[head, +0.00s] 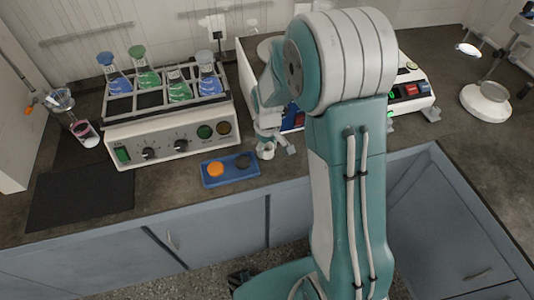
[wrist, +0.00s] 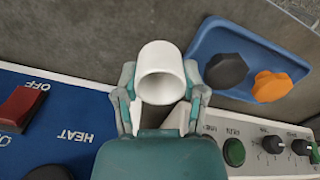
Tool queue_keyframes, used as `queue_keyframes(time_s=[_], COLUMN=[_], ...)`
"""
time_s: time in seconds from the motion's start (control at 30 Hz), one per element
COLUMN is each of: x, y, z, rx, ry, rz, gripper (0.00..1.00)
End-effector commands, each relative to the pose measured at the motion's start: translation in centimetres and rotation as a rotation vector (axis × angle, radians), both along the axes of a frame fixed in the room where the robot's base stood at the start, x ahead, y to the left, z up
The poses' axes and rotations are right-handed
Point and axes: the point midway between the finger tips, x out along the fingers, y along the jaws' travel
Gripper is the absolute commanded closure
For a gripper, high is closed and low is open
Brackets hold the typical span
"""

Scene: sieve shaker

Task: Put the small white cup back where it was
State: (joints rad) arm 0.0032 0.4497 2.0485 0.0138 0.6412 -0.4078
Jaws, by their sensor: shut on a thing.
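The small white cup (wrist: 161,62) is between the fingers of my gripper (wrist: 160,98) in the wrist view, its open mouth facing the camera. The gripper is shut on it. In the head view the cup (head: 266,151) shows small beneath my gripper (head: 270,142), close to the right end of the blue tray (head: 206,181). Whether the cup's base touches the counter cannot be told. My arm hides part of the device behind it.
The blue tray holds an orange knob-like piece (head: 215,170) and a black one (head: 242,161). A shaker with several flasks (head: 165,140) stands behind left. A black mat (head: 80,195) lies at left. A device with red switches (head: 410,90) stands behind my arm. The counter's front edge is close.

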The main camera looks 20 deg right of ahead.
Motion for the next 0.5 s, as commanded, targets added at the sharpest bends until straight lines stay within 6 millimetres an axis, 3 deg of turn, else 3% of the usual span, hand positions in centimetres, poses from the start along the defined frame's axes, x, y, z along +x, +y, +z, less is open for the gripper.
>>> queue_keyframes(time_s=[0.2, 0.5], x=[0.0, 0.0], y=[-0.1, 0.0], z=[-3.0, -3.2], rx=[0.001, 0.0], ry=[0.003, 0.0], rz=[0.0, 0.0], gripper=[0.78, 0.78])
